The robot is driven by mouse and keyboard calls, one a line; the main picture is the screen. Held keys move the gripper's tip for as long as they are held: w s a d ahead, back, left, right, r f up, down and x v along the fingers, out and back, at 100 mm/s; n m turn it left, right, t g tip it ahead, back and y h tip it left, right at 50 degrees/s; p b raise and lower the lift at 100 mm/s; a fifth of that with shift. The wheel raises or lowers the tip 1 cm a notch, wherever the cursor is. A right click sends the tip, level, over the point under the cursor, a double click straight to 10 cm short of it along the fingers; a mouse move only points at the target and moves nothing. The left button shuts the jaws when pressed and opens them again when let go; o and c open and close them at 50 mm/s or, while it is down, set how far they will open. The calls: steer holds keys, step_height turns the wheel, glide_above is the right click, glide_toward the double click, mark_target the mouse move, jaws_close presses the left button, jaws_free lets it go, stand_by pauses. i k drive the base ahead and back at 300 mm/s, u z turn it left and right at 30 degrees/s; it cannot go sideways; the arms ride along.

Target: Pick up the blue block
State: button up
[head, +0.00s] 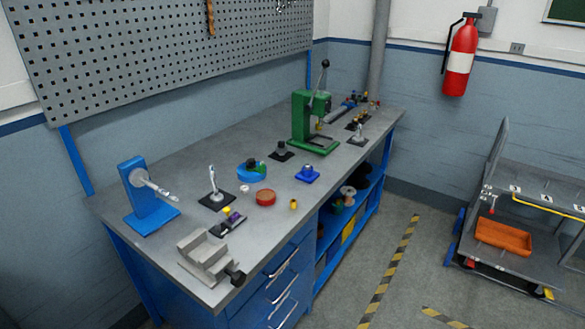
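A small blue block-like piece (307,175) sits on the grey workbench top (225,205) near its front edge, right of the middle. It has a raised, darker blue part on top; the details are too small to tell. A larger blue upright stand (140,195) with a grey spindle is at the bench's left end. I cannot tell for certain which of these is the block meant. My gripper is not in view.
A grey vise (204,257) stands at the near corner. A cart (520,255) stands right, across open floor.

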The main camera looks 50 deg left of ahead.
mark_target(307, 177)
steer(key=u, duration=1.55)
